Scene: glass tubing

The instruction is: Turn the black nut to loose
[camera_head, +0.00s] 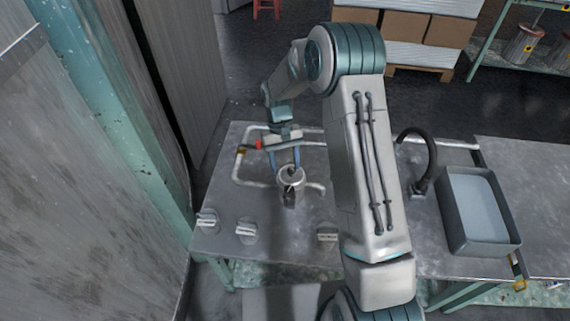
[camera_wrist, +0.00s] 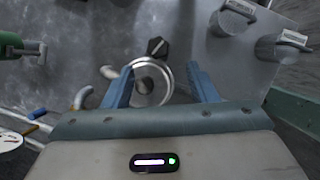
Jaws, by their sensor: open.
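The black nut appears to be the small dark piece (camera_wrist: 157,47) with a pale stripe, just beyond a round pale ring (camera_wrist: 152,101) in the wrist view. In the head view a dark piece (camera_head: 290,199) shows at the near side of the same round pale part (camera_head: 291,179). My gripper (camera_wrist: 160,70) has its two blue fingers spread, one on each side of the ring, with nothing clamped. In the head view my gripper (camera_head: 286,169) points down at the round part. I cannot tell whether either finger touches it.
Pale tubing (camera_head: 238,166) runs over the metal table behind the gripper, with a red piece (camera_head: 258,144) on it. Several grey knobs (camera_head: 246,230) line the front edge. A grey basin (camera_head: 480,240) and a dark curved tap (camera_head: 430,160) stand to the right.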

